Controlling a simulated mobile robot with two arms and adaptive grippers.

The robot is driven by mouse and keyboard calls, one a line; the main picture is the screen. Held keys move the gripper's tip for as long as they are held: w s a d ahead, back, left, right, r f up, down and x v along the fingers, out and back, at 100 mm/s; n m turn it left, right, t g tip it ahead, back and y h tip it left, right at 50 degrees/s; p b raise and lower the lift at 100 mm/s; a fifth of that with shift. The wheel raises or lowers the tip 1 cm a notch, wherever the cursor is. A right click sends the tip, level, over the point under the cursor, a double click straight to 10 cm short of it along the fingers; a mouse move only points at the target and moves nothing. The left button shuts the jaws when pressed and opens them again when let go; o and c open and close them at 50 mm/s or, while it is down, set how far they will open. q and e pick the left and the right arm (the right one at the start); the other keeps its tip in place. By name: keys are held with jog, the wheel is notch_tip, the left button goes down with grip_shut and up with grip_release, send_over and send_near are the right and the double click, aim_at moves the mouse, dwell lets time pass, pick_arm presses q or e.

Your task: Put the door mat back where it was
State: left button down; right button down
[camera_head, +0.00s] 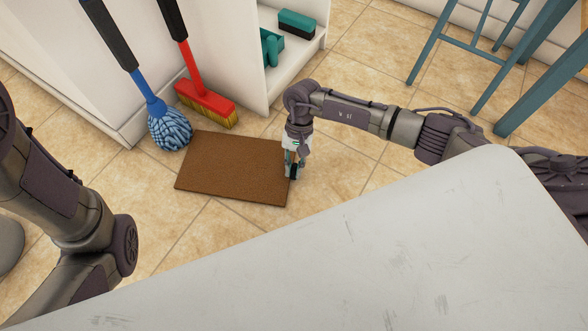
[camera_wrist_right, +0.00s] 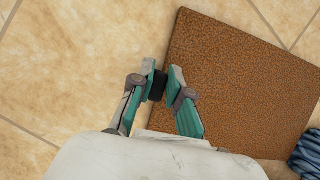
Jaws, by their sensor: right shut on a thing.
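The brown door mat (camera_head: 232,168) lies on the tiled floor in front of the white cabinet. It also fills much of the right wrist view (camera_wrist_right: 240,85). My right gripper (camera_head: 291,173) is at the mat's right edge. In the right wrist view its fingers (camera_wrist_right: 162,82) are shut on that edge, one on each side of it; the pinched strip itself is mostly hidden by the fingers. The mat looks flat, and I cannot tell whether the held edge is raised. My left arm shows at the left, but its gripper is out of view.
A blue mop (camera_head: 170,130) and a red broom (camera_head: 206,103) stand just behind the mat by the cabinet (camera_head: 230,45). Green brushes (camera_head: 296,24) sit on its shelf. A blue stool (camera_head: 481,60) stands at upper right. A pale surface (camera_head: 400,240) fills the foreground. Floor right of the mat is clear.

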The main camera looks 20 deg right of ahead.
jog(key=shift+r, duration=0.15)
jog(key=c, duration=1.1)
grip_release()
jog(key=shift+c, duration=0.2)
